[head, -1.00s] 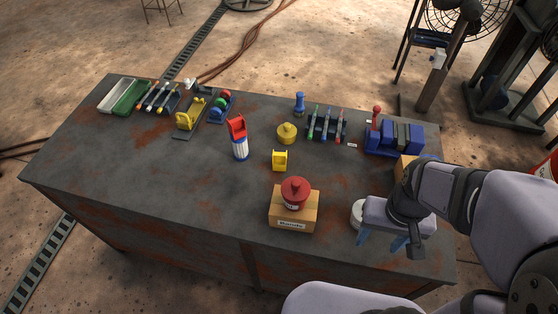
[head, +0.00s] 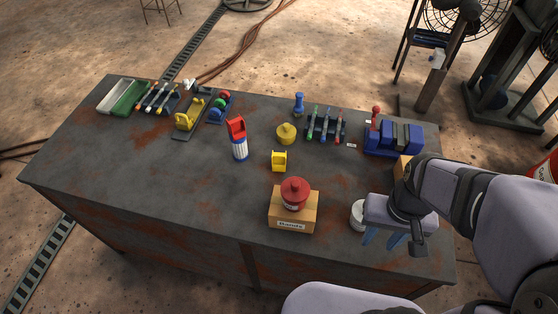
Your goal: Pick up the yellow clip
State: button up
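A small yellow piece with a dark recess, which looks like the yellow clip (head: 279,161), stands on the worn dark table (head: 170,190) near its middle. It is free on all sides. My gripper (head: 381,238) is over the table's front right part, well to the right of and nearer than the yellow clip. Its two blue fingers point down with a gap between them, and I see nothing held there. A white round container (head: 357,214) stands just beside the gripper, partly hidden by it.
A red-lidded jar (head: 295,192) sits on a cardboard box (head: 293,220) between gripper and clip. A red-topped white bottle (head: 238,140) and a yellow knobbed pot (head: 286,133) stand near the clip. A blue vise-like block (head: 394,139) is at right. The table's front left is clear.

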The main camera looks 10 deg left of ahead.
notch_tip(320, 180, up, 4)
jog(key=m+g+y+b, duration=0.3)
jog(key=m+y+b, duration=1.4)
jog(key=b, duration=1.1)
send_over(278, 160)
jog(key=w+d, duration=0.1)
jog(key=d, duration=0.3)
jog(key=shift+n+y, duration=0.4)
jog(key=f, duration=1.8)
jog(key=shift+w+a, duration=0.1)
jog(key=shift+a, duration=0.1)
jog(key=shift+s+a+r+p, duration=0.1)
jog(key=shift+s+a+p, duration=0.1)
jog(key=shift+a, duration=1)
jog(key=shift+s+a+p, duration=0.15)
jog(key=shift+a+p, duration=0.05)
jog(key=shift+a, duration=1.05)
jog(key=shift+s+a+r+p, duration=0.1)
jog(key=shift+s+a+p, duration=0.1)
jog(key=shift+a, duration=1)
grip_shut()
